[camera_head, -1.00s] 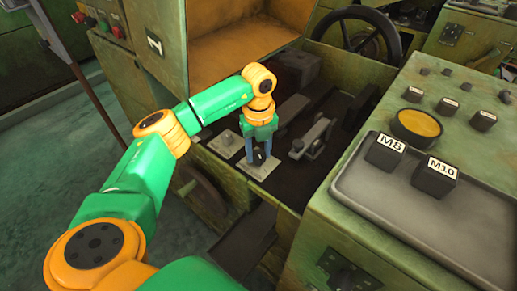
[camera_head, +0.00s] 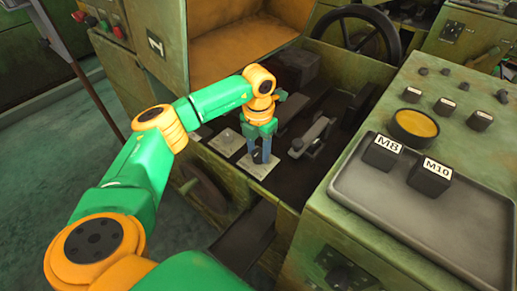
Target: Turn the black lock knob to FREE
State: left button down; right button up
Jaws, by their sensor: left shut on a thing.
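The black lock knob (camera_head: 257,155) sits on a light square plate (camera_head: 262,170) inside the green machine's open bay. My left gripper (camera_head: 259,157) points straight down over this plate, and its two grey-blue fingers are shut on the knob. The fingers hide most of the knob, and I cannot read any marking on the plate. My right gripper is not in view.
A second light plate (camera_head: 227,143) with a small knob lies just left of it. A metal lever block (camera_head: 314,136) stands to the right. A tray (camera_head: 400,208) with black M8 (camera_head: 382,152) and M10 (camera_head: 429,178) blocks tops the right cabinet. A handwheel (camera_head: 358,32) stands behind.

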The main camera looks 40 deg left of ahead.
pick_arm(q)
jog(key=m, duration=0.3)
jog(key=shift+m, duration=0.4)
jog(key=m, duration=0.8)
jog(key=shift+m, duration=1.8)
jog(key=shift+c, duration=1.9)
grip_release()
